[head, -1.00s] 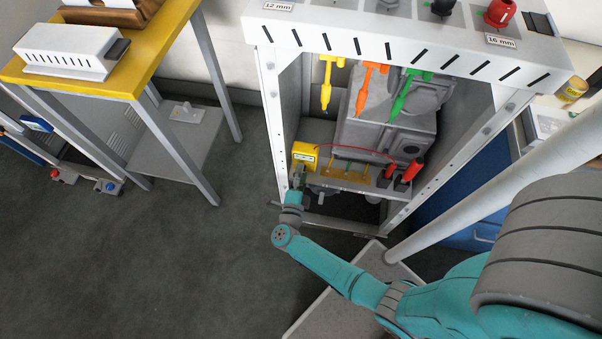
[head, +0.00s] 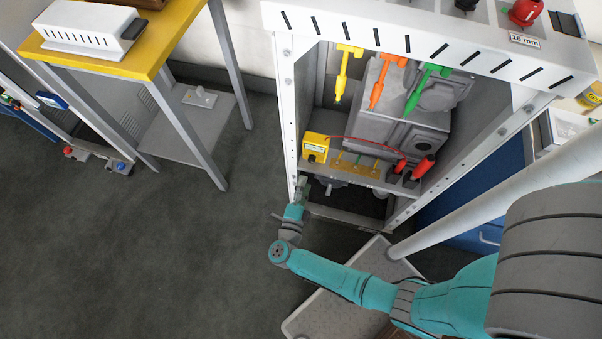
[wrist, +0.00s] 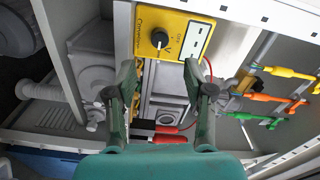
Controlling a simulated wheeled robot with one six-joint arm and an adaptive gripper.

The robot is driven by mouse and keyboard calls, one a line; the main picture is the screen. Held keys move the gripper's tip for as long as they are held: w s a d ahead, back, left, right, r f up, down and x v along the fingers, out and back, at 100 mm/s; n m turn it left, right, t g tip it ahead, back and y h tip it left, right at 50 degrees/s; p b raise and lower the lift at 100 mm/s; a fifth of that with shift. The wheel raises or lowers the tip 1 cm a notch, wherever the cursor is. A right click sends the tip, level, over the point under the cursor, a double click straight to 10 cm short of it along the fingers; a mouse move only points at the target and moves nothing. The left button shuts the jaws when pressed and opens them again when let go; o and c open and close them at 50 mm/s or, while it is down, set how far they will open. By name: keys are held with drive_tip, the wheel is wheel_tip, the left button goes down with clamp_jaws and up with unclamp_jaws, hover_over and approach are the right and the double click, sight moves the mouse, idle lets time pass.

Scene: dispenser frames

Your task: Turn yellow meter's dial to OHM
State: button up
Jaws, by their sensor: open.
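The yellow meter (head: 315,148) stands at the left end of a grey shelf inside the white frame. In the wrist view, the meter (wrist: 178,22) lies at upper middle, turned sideways, with a pale display and a round black dial (wrist: 159,39). Small labels surround the dial; the setting it points to is too small to read surely. My gripper (wrist: 159,68) is open and empty, its two green fingers spread below the dial in the picture, apart from it. In the head view, my gripper (head: 301,188) is just below the meter, partly hidden by my wrist.
A red lead runs from the meter to red-handled probes (head: 422,168) on the shelf. Yellow (head: 343,75), orange (head: 382,85) and green (head: 425,88) tools hang above. The white frame's left post (head: 288,125) is close to my gripper. Open floor lies left.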

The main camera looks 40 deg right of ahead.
drive_tip(key=shift+v, duration=1.8)
drive_tip(key=s+d+r+n+t+y, duration=0.2)
drive_tip(key=s+r+n+t+y, duration=0.3)
drive_tip(key=s+r+n+t, duration=0.45)
drive_tip(key=s+a+r+n+g+y, duration=0.2)
drive_tip(key=s+a+r+n+y, duration=0.1)
drive_tip(key=s+r+n+y, duration=0.2)
drive_tip(key=s+a+r+n+g+y, duration=0.2)
drive_tip(key=s+r+n+y, duration=0.3)
drive_tip(key=s+r+n, duration=0.4)
wheel_tip(320, 180, up, 5)
drive_tip(key=a+n, duration=0.1)
drive_tip(key=n, duration=0.2)
drive_tip(key=shift+a, duration=0.35)
